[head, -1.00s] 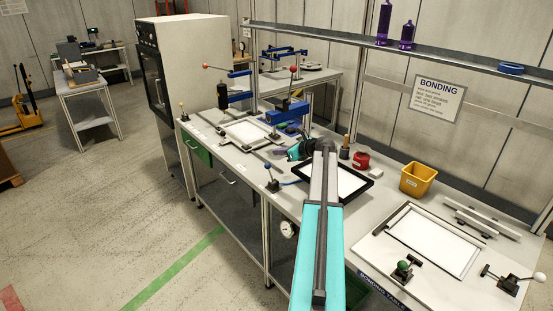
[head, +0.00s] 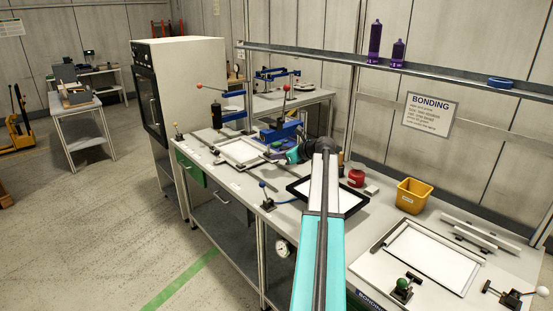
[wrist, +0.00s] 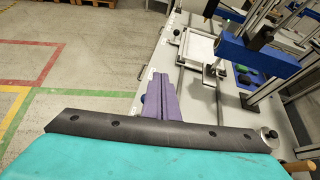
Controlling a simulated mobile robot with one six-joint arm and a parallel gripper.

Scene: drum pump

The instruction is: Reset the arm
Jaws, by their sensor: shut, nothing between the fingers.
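My arm, with a teal link, reaches up the middle of the head view over the bonding bench (head: 354,240). My gripper (wrist: 157,76) shows in the wrist view as purple fingers pressed together beyond a black bar, with nothing between them. In the head view its dark and teal wrist is at the arm's far end, above the bench, and the fingertips are hard to make out. The fingers point toward the bench's far left part, near a white framed plate (wrist: 201,47).
A blue clamp press (head: 282,131) stands by the wrist. A black-rimmed tray (head: 352,205) lies beside the arm; a red pot (head: 356,178) and a yellow bin (head: 413,195) stand right of it. A shelf (head: 440,78) runs above. Open floor (head: 110,240) lies left.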

